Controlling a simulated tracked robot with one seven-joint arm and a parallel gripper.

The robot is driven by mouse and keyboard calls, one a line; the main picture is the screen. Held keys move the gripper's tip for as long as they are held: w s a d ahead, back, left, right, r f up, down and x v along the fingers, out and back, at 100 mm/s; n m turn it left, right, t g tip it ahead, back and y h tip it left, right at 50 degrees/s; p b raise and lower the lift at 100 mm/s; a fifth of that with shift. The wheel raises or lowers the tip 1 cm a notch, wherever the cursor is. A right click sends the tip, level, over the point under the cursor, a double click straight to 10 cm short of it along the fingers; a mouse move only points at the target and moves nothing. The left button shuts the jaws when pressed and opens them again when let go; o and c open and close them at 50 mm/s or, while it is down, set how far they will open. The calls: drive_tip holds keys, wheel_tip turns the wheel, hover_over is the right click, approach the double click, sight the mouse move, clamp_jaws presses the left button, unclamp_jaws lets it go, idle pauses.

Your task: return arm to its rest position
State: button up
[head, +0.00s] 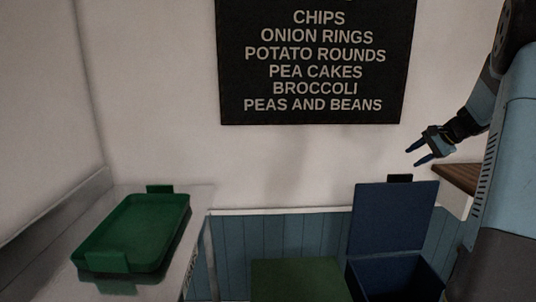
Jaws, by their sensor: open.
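My gripper (416,154) is at the right of the head view, at the end of my blue-grey arm. Its two dark blue fingers are spread apart and point left. Nothing is between them. It is in the air in front of the white wall and appears above a dark blue box with a raised lid. The gripper touches nothing that I can see. Part of my arm is cut off by the right edge of the picture.
A green tray (101,262) lies on a metal counter (196,200) at the left. The dark blue box (393,220) stands open at the lower right, beside a green surface (297,279). A wooden-topped ledge (455,179) is behind my arm. A black menu board (315,60) hangs on the wall.

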drive_tip(key=s+a+r+n+g+h, duration=0.1)
drive_tip(key=s+a+r+n, duration=0.2)
drive_tip(key=s+a, duration=0.6)
drive_tip(key=s+a+r+n+g+h, duration=0.1)
drive_tip(key=s+a+r+n, duration=0.25)
drive_tip(key=s+a, duration=0.55)
drive_tip(key=s+a+f+n+h, duration=0.1)
drive_tip(key=s+a+n, duration=0.2)
drive_tip(key=s, duration=0.6)
drive_tip(key=s+a+f+n+h, duration=0.1)
drive_tip(key=s+a+n+h, duration=0.1)
drive_tip(key=s+a, duration=0.4)
drive_tip(key=s+n, duration=0.1)
drive_tip(key=s, duration=0.2)
drive_tip(key=shift+f+t, duration=0.25)
drive_tip(key=shift+t, duration=0.15)
drive_tip(key=shift+n, duration=0.25)
